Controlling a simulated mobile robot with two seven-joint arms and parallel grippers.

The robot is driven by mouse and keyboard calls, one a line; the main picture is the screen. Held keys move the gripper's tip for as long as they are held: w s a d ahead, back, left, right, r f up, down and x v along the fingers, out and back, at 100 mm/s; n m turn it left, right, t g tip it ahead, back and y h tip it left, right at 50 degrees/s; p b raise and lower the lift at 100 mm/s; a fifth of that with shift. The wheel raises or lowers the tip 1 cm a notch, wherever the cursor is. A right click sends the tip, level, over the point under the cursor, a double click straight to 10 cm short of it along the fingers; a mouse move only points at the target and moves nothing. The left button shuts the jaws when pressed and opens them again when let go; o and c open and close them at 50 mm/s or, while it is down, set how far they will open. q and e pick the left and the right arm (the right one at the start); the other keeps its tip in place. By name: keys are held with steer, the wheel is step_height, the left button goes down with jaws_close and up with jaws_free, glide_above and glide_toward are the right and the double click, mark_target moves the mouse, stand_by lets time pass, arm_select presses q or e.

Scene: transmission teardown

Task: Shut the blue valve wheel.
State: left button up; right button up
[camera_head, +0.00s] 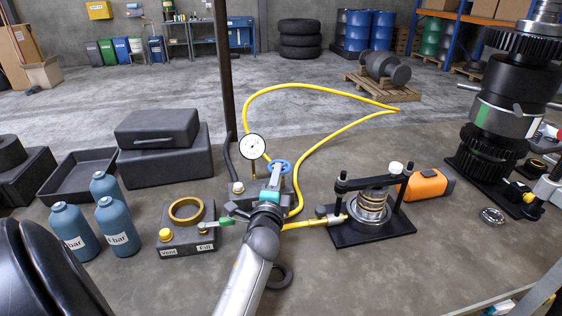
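The blue valve wheel (279,166) sits on top of a dark valve block (237,198) in the middle of the bench. My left gripper (274,179) reaches up from the bottom of the view to the near side of the wheel. Its fingertips overlap the wheel's near rim in the picture; I cannot tell whether they touch it or whether they are open or shut. The gripper and its arm hide part of the block. My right gripper is not in view.
A round white gauge (252,147) stands just left of the wheel. A yellow hose (301,180) loops behind and right. A fixture with a spring (371,203) stands right. A block with a brass ring (186,210) and blue bottles (117,222) stand left.

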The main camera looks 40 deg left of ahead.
mark_target(281, 160)
arm_select(q)
steer(key=x, duration=0.7)
steer(key=shift+w+a+b, duration=0.1)
steer(key=shift+b, duration=0.3)
jaws_close()
